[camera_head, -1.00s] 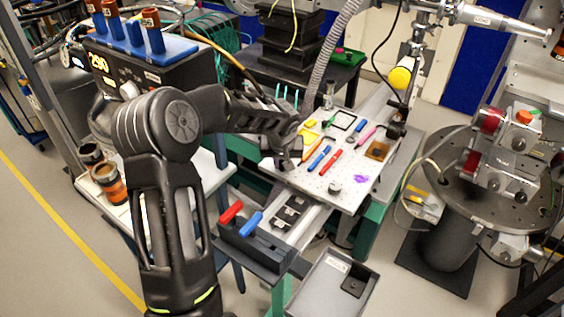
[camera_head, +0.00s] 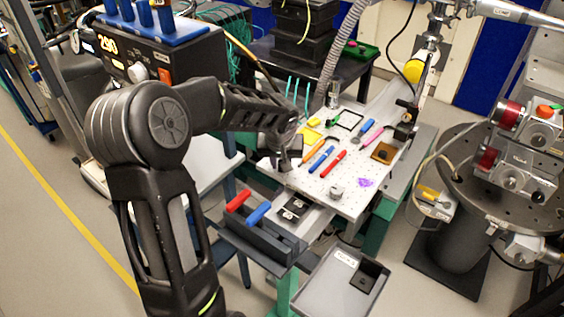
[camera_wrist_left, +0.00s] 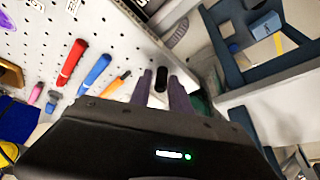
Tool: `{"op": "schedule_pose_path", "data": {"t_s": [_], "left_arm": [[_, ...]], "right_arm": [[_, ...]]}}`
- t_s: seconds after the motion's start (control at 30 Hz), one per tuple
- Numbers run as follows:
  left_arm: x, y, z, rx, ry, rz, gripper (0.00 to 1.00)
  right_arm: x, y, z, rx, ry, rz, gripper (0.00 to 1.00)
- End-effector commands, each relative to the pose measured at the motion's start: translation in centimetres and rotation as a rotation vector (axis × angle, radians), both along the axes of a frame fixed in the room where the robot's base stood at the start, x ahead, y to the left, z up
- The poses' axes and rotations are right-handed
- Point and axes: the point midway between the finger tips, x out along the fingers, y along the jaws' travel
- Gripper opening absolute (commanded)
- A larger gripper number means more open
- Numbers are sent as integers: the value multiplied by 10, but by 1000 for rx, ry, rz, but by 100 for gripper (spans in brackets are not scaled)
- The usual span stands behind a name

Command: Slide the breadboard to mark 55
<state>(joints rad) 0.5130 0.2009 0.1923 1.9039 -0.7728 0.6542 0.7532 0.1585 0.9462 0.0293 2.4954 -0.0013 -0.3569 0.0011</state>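The breadboard (camera_head: 312,187) is a pale perforated plate on a rail, with pens and small parts on it. In the left wrist view its holed surface (camera_wrist_left: 110,40) fills the upper left. My left gripper (camera_head: 284,163) is at the board's left edge. In the left wrist view its two fingers (camera_wrist_left: 160,80) stand on either side of a small black knob (camera_wrist_left: 160,73) at this edge and appear closed on it. The rail (camera_head: 318,220) shows at the board's near side. I cannot read a scale or mark 55. My right gripper is out of view.
A dark block with red and blue handles (camera_head: 262,240) stands at the rail's near end. A grey tray (camera_head: 325,285) sits in front. A yellow-capped cylinder (camera_head: 413,70) and hose are behind. A round perforated table (camera_head: 500,205) stands at the right.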

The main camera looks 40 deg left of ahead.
Motion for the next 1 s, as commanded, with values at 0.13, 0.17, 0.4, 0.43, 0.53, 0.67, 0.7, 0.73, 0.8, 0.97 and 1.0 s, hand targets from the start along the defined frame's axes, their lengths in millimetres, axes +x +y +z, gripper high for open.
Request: {"op": "schedule_pose_path", "data": {"t_s": [0.13, 0.17, 0.4, 0.43, 0.53, 0.67, 0.7, 0.73, 0.8, 0.97, 1.0], "left_arm": [[0, 0, 0, 0, 0, 0, 37], [0, 0, 0, 0, 0, 0, 37], [0, 0, 1, 0, 0, 0, 37], [0, 0, 1, 1, -1, 0, 37], [-2, -1, 7, 1, -2, 0, 37], [-7, -5, 24, 2, -4, 0, 37], [-9, -7, 30, 3, -3, -1, 37], [-10, -8, 35, 3, -4, 1, 37], [-15, -10, 46, 3, -4, 0, 37], [-22, -15, 65, 2, -2, 0, 37], [-23, -16, 68, 1, -1, 0, 37]], "right_arm": [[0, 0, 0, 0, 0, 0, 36], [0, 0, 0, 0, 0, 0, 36], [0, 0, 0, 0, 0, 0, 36], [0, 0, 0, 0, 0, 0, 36], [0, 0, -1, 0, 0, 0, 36], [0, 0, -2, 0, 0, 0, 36], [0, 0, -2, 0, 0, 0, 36], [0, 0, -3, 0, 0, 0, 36], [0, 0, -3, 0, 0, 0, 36], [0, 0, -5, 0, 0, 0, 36], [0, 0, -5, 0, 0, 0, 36]]}}
